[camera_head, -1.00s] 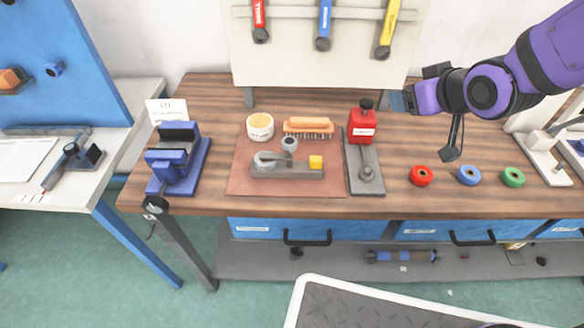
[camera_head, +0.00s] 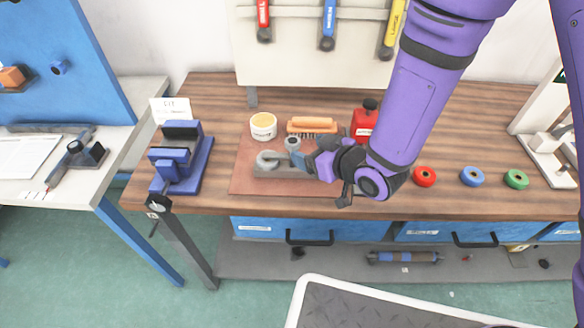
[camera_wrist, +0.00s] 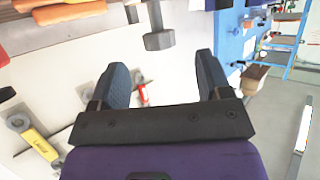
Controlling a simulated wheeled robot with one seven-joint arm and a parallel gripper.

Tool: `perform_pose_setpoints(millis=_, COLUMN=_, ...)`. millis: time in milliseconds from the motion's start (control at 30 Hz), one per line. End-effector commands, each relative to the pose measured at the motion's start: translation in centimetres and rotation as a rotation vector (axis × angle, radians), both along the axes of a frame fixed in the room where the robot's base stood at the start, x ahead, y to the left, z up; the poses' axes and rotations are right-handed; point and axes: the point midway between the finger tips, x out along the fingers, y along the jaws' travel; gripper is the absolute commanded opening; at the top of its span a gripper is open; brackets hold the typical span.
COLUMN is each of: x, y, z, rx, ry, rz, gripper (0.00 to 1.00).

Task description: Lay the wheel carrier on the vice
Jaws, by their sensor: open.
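The blue vice (camera_head: 178,160) stands at the left end of the wooden bench, its jaws apart with nothing visible between them. A grey holder (camera_head: 268,172) with a round disc lies on the brown mat; a grey knobbed piece (camera_head: 292,143) stands up beside its back edge. I cannot tell for sure which part is the wheel carrier. My gripper (camera_head: 303,161) is open and low over the holder's right part, hiding it. In the wrist view a grey stem with a faceted head (camera_wrist: 158,39) shows beyond and between my open fingers (camera_wrist: 163,76), apart from both.
A cream tub (camera_head: 263,127) and an orange brush (camera_head: 312,125) stand at the mat's back. A red bottle (camera_head: 364,120) is partly behind my arm. Red, blue and green spools (camera_head: 472,177) sit to the right. Bench between vice and mat is clear.

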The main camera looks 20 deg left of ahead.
Motion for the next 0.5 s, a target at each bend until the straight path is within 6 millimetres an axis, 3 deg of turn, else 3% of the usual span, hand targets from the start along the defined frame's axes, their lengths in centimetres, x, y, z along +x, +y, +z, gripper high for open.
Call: perform_pose_setpoints(millis=500, x=2.5, y=4.1, z=-2.2, rx=-0.001, ry=-0.001, rz=0.002, gripper=0.71)
